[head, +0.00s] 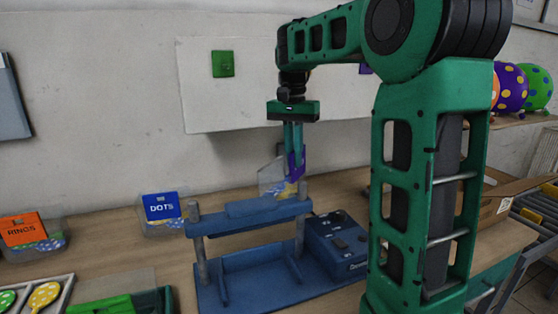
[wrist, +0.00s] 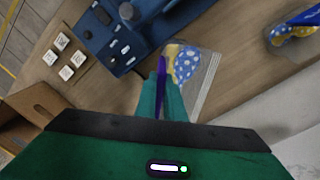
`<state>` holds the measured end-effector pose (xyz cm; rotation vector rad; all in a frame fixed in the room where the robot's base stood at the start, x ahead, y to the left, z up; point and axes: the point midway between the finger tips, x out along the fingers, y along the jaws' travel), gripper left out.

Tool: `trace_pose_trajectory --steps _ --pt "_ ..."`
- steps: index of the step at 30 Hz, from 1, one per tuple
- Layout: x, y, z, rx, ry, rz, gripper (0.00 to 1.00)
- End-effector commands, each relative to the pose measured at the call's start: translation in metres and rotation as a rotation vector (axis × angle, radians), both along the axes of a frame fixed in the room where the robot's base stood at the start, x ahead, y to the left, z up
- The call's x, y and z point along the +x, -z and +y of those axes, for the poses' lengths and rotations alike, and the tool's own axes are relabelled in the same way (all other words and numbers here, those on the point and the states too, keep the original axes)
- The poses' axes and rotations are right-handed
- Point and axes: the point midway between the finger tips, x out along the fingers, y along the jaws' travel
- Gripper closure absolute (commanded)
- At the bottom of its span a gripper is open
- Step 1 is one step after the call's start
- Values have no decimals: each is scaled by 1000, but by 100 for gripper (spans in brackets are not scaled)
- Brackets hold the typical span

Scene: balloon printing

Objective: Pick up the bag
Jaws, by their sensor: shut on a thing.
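A clear plastic bag (head: 271,181) with a purple panel hangs from my gripper (head: 296,160) in the head view, in the air above and behind the blue press. In the wrist view the bag (wrist: 190,70) shows a blue-and-yellow dotted print and a ridged clear edge. My gripper (wrist: 160,85) is shut on the bag near its purple part. The fingers hide some of the bag.
A blue press (head: 265,255) with two posts and a button box (head: 338,242) stands below. A DOTS bin (head: 162,212) and a RINGS bin (head: 35,238) are at left. A cardboard box (head: 495,200) is at right, and a wall rises behind.

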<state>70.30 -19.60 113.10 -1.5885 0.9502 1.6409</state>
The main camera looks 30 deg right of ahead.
Motion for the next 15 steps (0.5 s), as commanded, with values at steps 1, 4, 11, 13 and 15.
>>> trace_pose_trajectory --steps 1,4,11,13,15 --pt "-2 0 -10 0 5 0 100" --pt "-6 0 -30 0 5 0 100" --pt "-16 0 -77 0 5 0 100" --pt "-18 0 -88 0 3 0 100" --pt "-20 1 -100 0 4 1 100"
